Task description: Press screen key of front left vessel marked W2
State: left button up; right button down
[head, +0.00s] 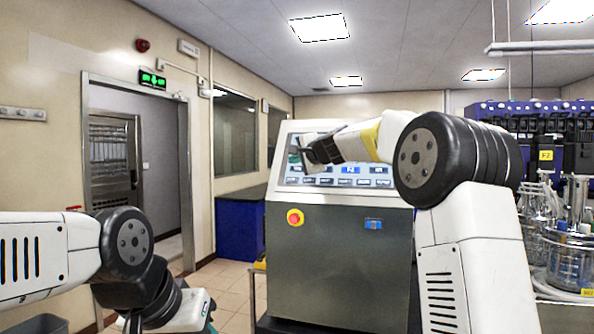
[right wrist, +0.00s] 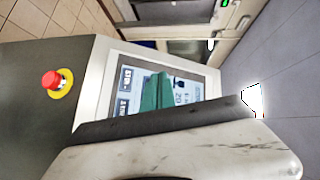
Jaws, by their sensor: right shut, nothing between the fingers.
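A grey cabinet (head: 335,260) carries a tilted touch screen (head: 375,181) with rows of small keys. One key (head: 350,170) is bright blue; the key labels are too small to read surely, and I cannot pick out one marked W2. My right gripper (head: 303,155) is shut and empty in front of the screen's left part, hiding its upper middle. The right wrist view shows a green fingertip (right wrist: 155,93) over the screen (right wrist: 188,90); I cannot tell whether it touches. My left gripper (head: 207,312) is low at the left, partly hidden, its fingers unclear.
A red emergency button (head: 295,217) on a yellow ring and a blue switch (head: 373,224) sit on the cabinet front. Glass vessels (head: 572,258) stand at the right, below a rack with a yellow label (head: 546,155).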

aim_at(293, 166)
jog(key=shift+w+d+f, duration=0.2)
jog(key=shift+w+f, duration=0.2)
jog(key=shift+w, duration=0.2)
jog(key=shift+w+d+f, duration=0.2)
jog(key=shift+w+f, duration=0.15)
jog(key=shift+w, duration=0.25)
dwell(1.2)
jog(key=shift+w+d+f, duration=0.1)
jog(key=shift+w+f, duration=0.1)
jog(key=shift+w, duration=0.15)
jog(key=shift+w+d+f, duration=0.1)
jog(key=shift+w+f, duration=0.1)
jog(key=shift+w, duration=0.1)
dwell(0.8)
jog(key=shift+s+r, duration=0.1)
jog(key=shift+s+a+r, duration=0.2)
jog(key=shift+s+r, duration=0.1)
jog(key=shift+s, duration=0.25)
jog(key=s, duration=0.1)
jog(key=s+a+r, duration=0.1)
jog(key=s+r, duration=0.1)
jog(key=s, duration=0.1)
jog(key=shift+a+r, duration=0.2)
jog(key=shift+r, duration=0.05)
